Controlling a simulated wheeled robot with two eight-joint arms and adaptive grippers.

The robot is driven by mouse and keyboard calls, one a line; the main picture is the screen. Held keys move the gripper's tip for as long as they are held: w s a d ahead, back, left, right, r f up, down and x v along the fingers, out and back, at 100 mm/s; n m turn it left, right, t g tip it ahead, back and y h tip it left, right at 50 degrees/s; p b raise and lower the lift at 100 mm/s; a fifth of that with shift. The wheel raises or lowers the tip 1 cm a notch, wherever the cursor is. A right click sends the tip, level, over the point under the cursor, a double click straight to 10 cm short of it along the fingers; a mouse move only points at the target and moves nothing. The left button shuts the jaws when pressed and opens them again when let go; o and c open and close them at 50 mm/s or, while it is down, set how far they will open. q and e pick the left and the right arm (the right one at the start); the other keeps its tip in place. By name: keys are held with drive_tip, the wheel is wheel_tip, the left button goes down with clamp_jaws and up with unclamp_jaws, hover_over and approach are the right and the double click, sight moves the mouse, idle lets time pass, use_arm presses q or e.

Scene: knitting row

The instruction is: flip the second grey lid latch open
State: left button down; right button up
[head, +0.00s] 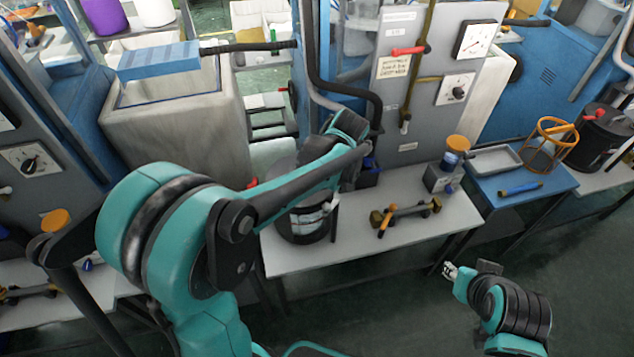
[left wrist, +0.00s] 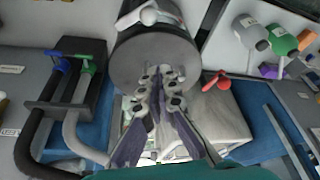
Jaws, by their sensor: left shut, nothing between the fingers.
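A dark round pot (head: 303,228) stands on the white bench, its lid partly hidden behind my left arm in the head view. In the left wrist view the dark lid (left wrist: 150,62) fills the upper middle. A grey latch (left wrist: 149,16) lies at its upper edge, and a red latch (left wrist: 216,80) is at its right edge. My left gripper (left wrist: 161,72) is shut and empty, its tips over the lid's lower part, apart from the grey latch; I cannot tell whether they touch the lid. My right gripper (head: 450,269) hangs in front of the bench, empty, too small to read.
A blue side table (head: 545,195) is at right. Pipes (left wrist: 72,120) are left of the lid.

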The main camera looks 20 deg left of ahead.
use_arm(q)
drive_tip(key=shift+v, duration=1.1)
drive_tip(key=shift+w, duration=0.15)
drive_tip(key=s+f+m+t+h+b, duration=0.3)
drive_tip(key=s+m, duration=0.8)
drive_tip(key=s, duration=0.6)
drive_tip(key=f+t+b, duration=0.1)
drive_tip(key=t+b, duration=0.1)
drive_tip(key=b, duration=0.1)
drive_tip(key=shift+m, duration=0.3)
drive_tip(key=shift+s+d, duration=0.1)
drive_tip(key=shift+d, duration=0.05)
